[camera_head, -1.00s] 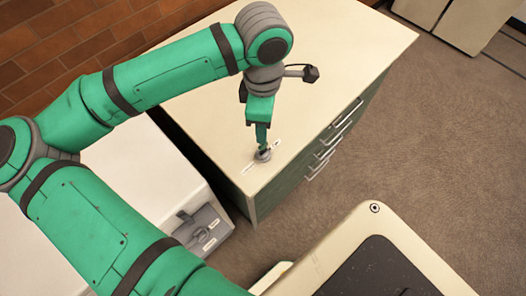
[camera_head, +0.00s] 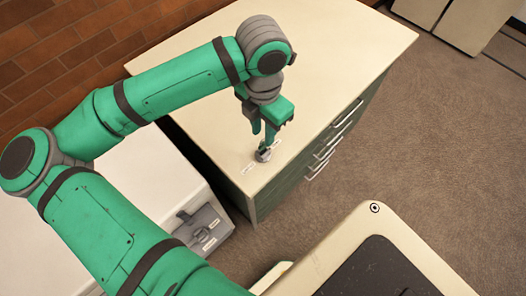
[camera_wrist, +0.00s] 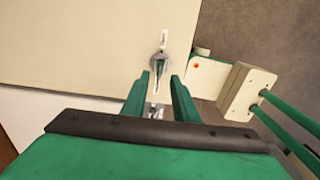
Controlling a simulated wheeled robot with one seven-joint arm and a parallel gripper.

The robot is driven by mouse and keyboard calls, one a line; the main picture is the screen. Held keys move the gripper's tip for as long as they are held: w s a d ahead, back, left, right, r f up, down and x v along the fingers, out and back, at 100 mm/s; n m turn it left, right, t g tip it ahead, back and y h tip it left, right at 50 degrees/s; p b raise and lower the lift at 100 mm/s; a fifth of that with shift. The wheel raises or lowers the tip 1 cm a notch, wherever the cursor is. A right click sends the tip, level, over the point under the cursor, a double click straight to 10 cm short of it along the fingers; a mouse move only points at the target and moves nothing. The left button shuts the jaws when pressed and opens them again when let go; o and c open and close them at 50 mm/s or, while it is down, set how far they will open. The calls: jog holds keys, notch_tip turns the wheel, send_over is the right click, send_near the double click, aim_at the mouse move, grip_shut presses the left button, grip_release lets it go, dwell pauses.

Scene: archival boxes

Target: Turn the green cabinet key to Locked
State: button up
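The key switch is a round grey lock (camera_head: 264,155) on the near corner of the cabinet's cream top. In the wrist view the lock (camera_wrist: 161,64) has a narrow metallic key (camera_wrist: 159,69) across it, roughly along the picture's vertical. White labels lie on either side of the lock, one above it (camera_wrist: 163,37) and one nearer my gripper (camera_wrist: 155,111); their words are too small to read. My gripper (camera_wrist: 159,80) is open, its two green fingers apart, with the key end in line with the gap. In the head view my gripper (camera_head: 265,146) points down just above the lock. Contact cannot be told.
The cabinet (camera_head: 300,60) has a clear cream top and drawer handles (camera_head: 325,158) on its right side. A white box (camera_head: 150,170) with a latch stands close on the left. A brick wall (camera_head: 60,50) is behind; carpet (camera_head: 430,150) is free at right.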

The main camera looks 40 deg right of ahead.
aim_at(263, 143)
jog(key=shift+f, duration=2.85)
grip_shut()
